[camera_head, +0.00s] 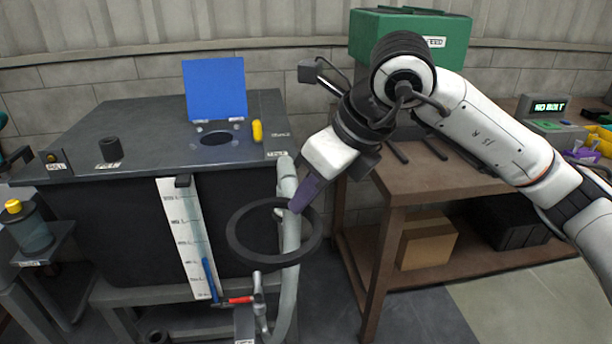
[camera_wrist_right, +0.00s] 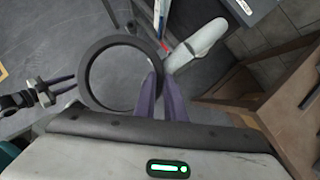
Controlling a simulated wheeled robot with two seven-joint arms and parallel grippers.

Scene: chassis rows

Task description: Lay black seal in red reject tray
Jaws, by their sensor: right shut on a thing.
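The black seal (camera_head: 234,238) is a large, thin dark ring. My right gripper (camera_head: 297,208) has its purple fingers shut on the ring's right edge. The seal hangs in the air in front of the dark tank bench. In the right wrist view, the seal (camera_wrist_right: 84,76) shows as a nearly full circle to the left of the fingers (camera_wrist_right: 158,88), with floor behind it. I see no red reject tray in either view. My left gripper is not seen in the head view.
The tank bench (camera_head: 150,140) carries a blue panel (camera_head: 214,90) and a yellow part (camera_head: 257,131). A pale pipe (camera_head: 288,185) and a red-handled tap (camera_head: 240,299) are near the seal. A wooden table (camera_head: 440,180) stands at right, with a green box (camera_head: 455,42) behind.

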